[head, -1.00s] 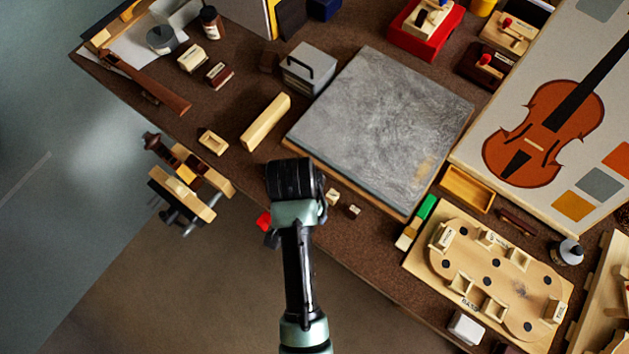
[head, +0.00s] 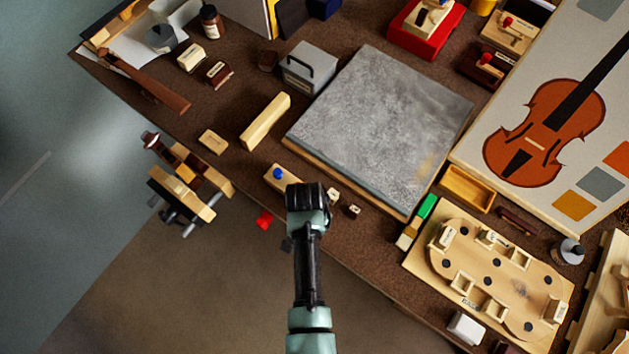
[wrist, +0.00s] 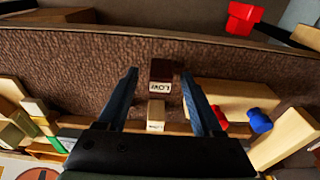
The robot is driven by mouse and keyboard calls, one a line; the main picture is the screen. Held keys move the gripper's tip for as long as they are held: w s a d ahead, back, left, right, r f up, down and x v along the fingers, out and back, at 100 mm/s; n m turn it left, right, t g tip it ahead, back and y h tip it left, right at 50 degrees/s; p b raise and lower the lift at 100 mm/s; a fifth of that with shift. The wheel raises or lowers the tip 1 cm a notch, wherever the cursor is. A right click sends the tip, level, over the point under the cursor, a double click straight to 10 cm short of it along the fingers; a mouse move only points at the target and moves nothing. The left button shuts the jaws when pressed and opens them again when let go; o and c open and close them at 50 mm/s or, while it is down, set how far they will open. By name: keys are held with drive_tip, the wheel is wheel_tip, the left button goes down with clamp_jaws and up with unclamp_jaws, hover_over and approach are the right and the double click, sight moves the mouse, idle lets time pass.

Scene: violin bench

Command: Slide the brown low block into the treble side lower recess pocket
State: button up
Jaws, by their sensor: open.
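The brown low block (wrist: 161,72), with a white label on its face, stands on the brown bench top between the spread fingers of my gripper (wrist: 159,80) in the wrist view. The gripper is open, and I see no finger closed on the block. A paler labelled block (wrist: 156,108) is beside it. In the head view my gripper (head: 306,192) is left of the small low block (head: 354,211), near the bench's front edge. The wooden mould board (head: 510,282) at the right has several recess pockets; I cannot tell which is the treble side lower one.
A pale block with a blue knob (head: 279,174) lies just left of my gripper. The grey slab (head: 385,125) fills the bench behind. A green-tipped stick (head: 426,207) and an open wooden tray (head: 467,188) lie near the mould. A red piece (head: 264,220) shows past the front edge.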

drive_tip(key=shift+f, duration=0.15)
clamp_jaws()
idle(0.4)
